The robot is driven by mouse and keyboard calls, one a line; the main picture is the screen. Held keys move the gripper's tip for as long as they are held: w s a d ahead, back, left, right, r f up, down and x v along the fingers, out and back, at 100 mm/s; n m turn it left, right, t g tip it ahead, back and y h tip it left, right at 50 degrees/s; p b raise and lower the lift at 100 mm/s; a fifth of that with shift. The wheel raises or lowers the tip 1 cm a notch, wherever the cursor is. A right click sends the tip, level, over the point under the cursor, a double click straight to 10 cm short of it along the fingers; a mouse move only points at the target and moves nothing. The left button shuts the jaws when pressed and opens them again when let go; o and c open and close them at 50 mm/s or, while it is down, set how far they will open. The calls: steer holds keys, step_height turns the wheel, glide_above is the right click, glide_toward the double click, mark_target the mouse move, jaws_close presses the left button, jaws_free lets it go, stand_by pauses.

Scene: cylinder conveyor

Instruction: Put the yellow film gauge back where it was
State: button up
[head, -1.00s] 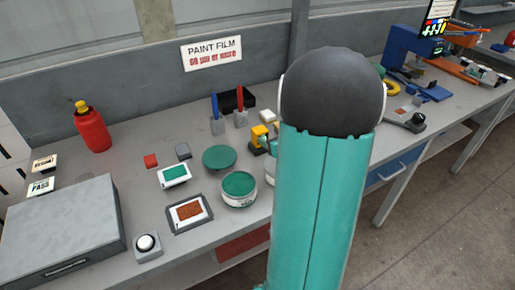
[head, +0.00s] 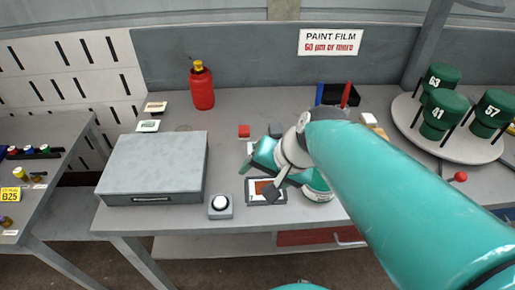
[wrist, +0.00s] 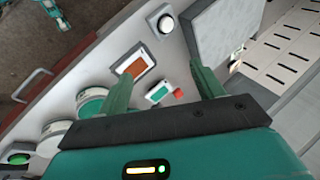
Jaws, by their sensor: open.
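I cannot make out the yellow film gauge in either current view; my arm covers much of the bench's right part in the head view. My gripper (head: 256,184) is over the bench near the framed rust-coloured panel (head: 258,186). In the wrist view its two green fingers are spread with nothing between them; my gripper (wrist: 162,68) faces the bench. The same rust-coloured panel (wrist: 133,66) and a small green sample card (wrist: 158,93) show beyond the fingers.
A grey case (head: 152,165) and a white button (head: 220,203) are left of the gripper. Paint tins (wrist: 90,107) lie left in the wrist view. Numbered green tins (head: 440,118) stand far right.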

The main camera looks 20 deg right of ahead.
steer(key=s+n+h, duration=0.1)
steer(key=n, duration=0.1)
steer(key=s+r+n+h, duration=0.1)
steer(key=s+n, duration=0.1)
steer(key=s+r+n+h, duration=0.1)
steer(key=n, duration=0.1)
steer(key=shift+s+d+r+n+t, duration=0.2)
steer(key=shift+d+n+t, duration=0.1)
steer(key=c, duration=0.7)
steer(key=shift+d, duration=0.15)
